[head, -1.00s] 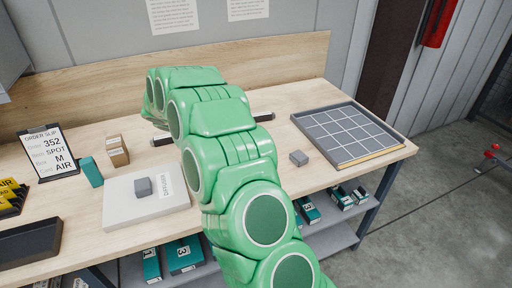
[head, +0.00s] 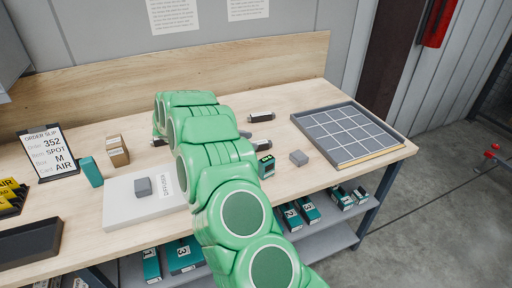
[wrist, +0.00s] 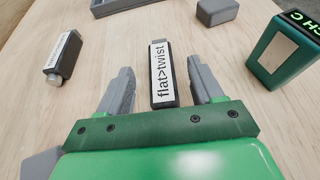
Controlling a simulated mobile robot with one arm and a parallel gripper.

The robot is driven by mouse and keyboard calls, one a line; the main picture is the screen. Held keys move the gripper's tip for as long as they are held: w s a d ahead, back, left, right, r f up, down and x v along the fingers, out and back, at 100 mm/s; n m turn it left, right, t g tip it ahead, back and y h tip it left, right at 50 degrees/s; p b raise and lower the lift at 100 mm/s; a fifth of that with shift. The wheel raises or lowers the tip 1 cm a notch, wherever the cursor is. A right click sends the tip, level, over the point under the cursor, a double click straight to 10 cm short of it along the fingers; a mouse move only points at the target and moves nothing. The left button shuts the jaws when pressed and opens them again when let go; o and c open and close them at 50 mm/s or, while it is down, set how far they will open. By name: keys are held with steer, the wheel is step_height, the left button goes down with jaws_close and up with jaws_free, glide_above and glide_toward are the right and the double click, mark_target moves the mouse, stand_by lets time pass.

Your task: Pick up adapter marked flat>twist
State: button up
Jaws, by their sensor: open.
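The adapter marked flat>twist (wrist: 163,75) is a dark bar with a white label, lying on the wooden bench. In the wrist view it points between the two grey fingers of my gripper (wrist: 160,68). The fingers are open, one on each side, with a gap to the adapter on both sides. In the head view the end of this adapter (head: 263,145) shows just right of my green arm. My arm hides most of my gripper there.
Another labelled adapter (wrist: 64,56) lies to the left, its text too slanted to read. A teal box (wrist: 284,52) stands close on the right. A grey block (head: 299,158) and a gridded tray (head: 350,133) lie beyond. A white board (head: 120,207) is left of my arm.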

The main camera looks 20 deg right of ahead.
mark_target(264, 141)
steer(key=shift+x, duration=2.3)
steer(key=shift+r, duration=0.15)
steer(key=shift+c, duration=0.5)
steer(key=c, duration=1)
steer(key=shift+r, duration=0.1)
